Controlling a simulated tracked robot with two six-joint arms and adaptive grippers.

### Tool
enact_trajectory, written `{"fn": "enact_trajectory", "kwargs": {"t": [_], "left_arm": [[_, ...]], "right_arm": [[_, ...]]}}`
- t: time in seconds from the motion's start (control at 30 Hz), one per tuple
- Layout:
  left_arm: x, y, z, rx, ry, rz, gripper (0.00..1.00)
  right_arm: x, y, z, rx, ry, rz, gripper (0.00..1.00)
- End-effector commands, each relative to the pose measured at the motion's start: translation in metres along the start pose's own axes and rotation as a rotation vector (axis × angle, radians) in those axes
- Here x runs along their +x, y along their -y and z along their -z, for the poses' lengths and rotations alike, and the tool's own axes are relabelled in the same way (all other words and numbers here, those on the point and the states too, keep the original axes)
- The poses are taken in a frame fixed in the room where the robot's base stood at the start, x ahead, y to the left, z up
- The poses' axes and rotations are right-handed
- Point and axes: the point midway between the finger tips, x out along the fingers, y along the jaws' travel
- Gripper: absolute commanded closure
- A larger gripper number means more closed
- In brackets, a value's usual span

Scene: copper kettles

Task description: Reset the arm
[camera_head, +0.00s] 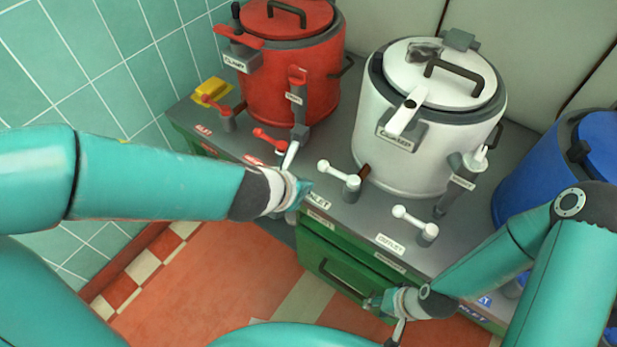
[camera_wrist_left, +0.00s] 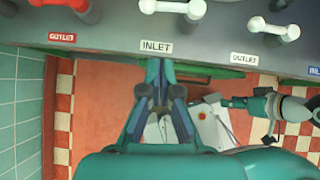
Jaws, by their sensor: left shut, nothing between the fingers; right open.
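My left gripper (camera_head: 303,190) reaches in from the left to the counter's front edge, by the white kettle's INLET label. In the left wrist view its fingers (camera_wrist_left: 155,72) are shut with nothing between them, just below the INLET label (camera_wrist_left: 156,46). My right gripper (camera_head: 378,301) is open and empty, low in front of the green cabinet; it also shows at the right of the left wrist view (camera_wrist_left: 233,102). The white kettle (camera_head: 425,140) stands on the counter with its lid down. Its white inlet handle (camera_head: 338,175) and outlet handle (camera_head: 413,221) are apart from both grippers.
A red kettle (camera_head: 295,75) stands at the back left and a blue kettle (camera_head: 545,180) at the right. The grey counter (camera_head: 375,215) has several protruding handles. A yellow object (camera_head: 211,91) lies near its left end. The tiled floor (camera_head: 190,290) is open below.

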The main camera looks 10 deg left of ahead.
Motion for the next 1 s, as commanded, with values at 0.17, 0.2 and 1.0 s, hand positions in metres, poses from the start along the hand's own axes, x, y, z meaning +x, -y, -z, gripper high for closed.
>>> {"fn": "enact_trajectory", "kwargs": {"t": [0.17, 0.2, 1.0], "left_arm": [[-0.003, 0.000, 0.001, 0.000, -0.001, 0.000, 1.00], [-0.002, 0.000, 0.001, 0.001, -0.001, 0.001, 1.00], [0.074, -0.037, 0.165, -0.459, -0.489, -0.063, 1.00]], "right_arm": [[-0.001, 0.000, 0.000, 0.000, 0.000, 0.000, 0.58], [-0.001, 0.000, 0.000, 0.000, 0.000, 0.000, 0.58], [-0.001, 0.000, 0.000, 0.000, 0.000, 0.000, 0.58]]}}
